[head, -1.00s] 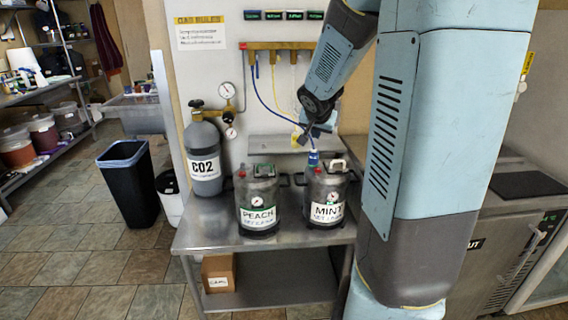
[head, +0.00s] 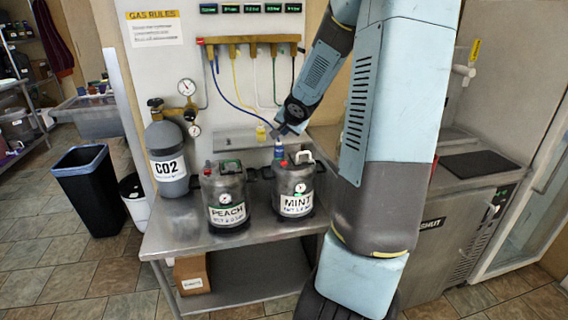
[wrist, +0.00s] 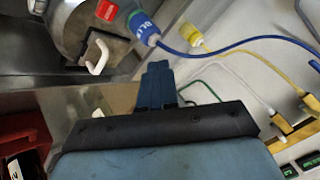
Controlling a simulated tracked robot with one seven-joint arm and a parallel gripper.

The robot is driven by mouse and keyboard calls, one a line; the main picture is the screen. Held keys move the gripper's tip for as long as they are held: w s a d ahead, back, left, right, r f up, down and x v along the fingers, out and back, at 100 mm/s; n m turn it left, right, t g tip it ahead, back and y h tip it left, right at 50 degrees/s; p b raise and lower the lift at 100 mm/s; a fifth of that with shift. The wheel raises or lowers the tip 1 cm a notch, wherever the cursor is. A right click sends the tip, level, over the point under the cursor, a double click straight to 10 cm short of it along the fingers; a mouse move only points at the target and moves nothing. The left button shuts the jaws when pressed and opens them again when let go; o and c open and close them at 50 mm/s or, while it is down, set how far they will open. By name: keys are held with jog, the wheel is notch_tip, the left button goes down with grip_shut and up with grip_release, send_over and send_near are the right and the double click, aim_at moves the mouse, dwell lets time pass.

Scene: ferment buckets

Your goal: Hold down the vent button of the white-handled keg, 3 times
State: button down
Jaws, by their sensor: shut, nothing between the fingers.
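The white-handled keg, labelled MINT (head: 295,206), stands upright on the steel table; its pale handle (head: 303,156) shows on top. A blue hose connector (head: 279,149) is on its lid. In the wrist view, the keg's grey top (wrist: 72,28) is at upper left, with a red button (wrist: 106,10), the blue connector (wrist: 144,28) and the white handle (wrist: 98,55). My gripper (head: 285,129) is above and behind the keg lid, apart from the button. Its shut, empty fingers (wrist: 158,75) point up the wrist picture, below the connector.
The PEACH keg (head: 227,213) stands left of MINT. A CO2 cylinder (head: 167,158) with gauges is farther left. Blue, yellow, white and dark hoses hang from the wall manifold (head: 250,40); the blue one passes close to my gripper. The table front (head: 225,244) is clear.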

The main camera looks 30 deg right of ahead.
aim_at(285, 163)
jog(key=shift+f, duration=0.1)
jog(key=shift+f, duration=4.25)
jog(key=shift+f, duration=0.15)
jog(key=shift+f, duration=0.2)
jog(key=shift+f, duration=0.55)
dwell(0.4)
dwell(0.3)
jog(key=shift+r, duration=1)
jog(key=shift+r, duration=2.5)
